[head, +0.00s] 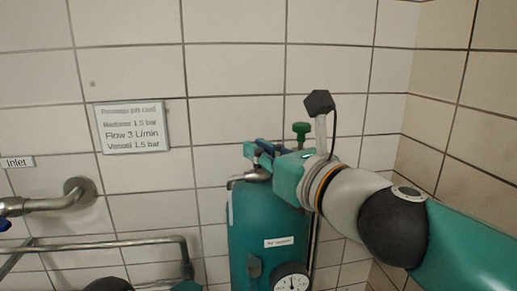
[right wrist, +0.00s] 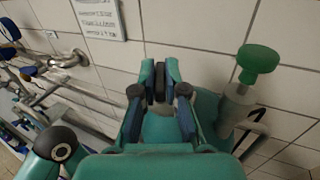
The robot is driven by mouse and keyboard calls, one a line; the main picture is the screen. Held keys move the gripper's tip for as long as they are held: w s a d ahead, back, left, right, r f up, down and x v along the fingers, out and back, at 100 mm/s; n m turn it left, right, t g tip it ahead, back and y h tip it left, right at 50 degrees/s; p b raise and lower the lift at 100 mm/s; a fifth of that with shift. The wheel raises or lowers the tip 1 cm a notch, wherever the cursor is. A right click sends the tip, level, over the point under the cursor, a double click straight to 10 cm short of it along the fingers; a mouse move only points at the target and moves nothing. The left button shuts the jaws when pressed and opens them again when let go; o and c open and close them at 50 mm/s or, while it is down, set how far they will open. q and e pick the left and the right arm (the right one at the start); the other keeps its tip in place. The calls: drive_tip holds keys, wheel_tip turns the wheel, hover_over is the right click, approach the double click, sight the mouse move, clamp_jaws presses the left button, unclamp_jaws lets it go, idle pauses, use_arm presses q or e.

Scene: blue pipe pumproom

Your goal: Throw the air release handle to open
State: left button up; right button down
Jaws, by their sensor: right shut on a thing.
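My right gripper (head: 256,150) reaches in from the right to the top of a teal vessel (head: 265,215). In the right wrist view its two fingers (right wrist: 160,82) are closed on a narrow dark piece between the tips. This appears to be the air release handle (right wrist: 159,80), mostly hidden by the fingers. In the head view the handle cannot be told apart from the gripper. A metal pipe fitting (head: 248,178) shows just below the fingertips on the vessel.
A green knob (right wrist: 258,60) stands beside the gripper, and shows behind the wrist in the head view (head: 301,129). A gauge (head: 292,282) is low on the vessel. A job card (head: 131,126) hangs on the tiled wall. Metal pipes (head: 110,243) run at left.

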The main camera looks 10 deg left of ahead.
drive_tip(key=n+g+y+p, duration=0.1)
drive_tip(key=n+g+y, duration=0.1)
drive_tip(key=g, duration=0.1)
drive_tip(key=shift+w+d+r+n+g+y+p, duration=0.2)
drive_tip(key=shift+w+n+g+y+p, duration=0.1)
drive_tip(key=shift+n+p, duration=0.1)
drive_tip(key=n+g+y, duration=0.1)
drive_tip(key=g, duration=0.1)
drive_tip(key=n+g+y, duration=0.1)
drive_tip(key=n+g, duration=0.1)
drive_tip(key=g, duration=0.1)
drive_tip(key=shift+w+f, duration=0.15)
drive_tip(key=shift+n+g, duration=1.5)
drive_tip(key=shift+g, duration=0.8)
drive_tip(key=c, duration=1.2)
unclamp_jaws()
drive_tip(key=d, duration=1.2)
drive_tip(key=shift+w, duration=0.2)
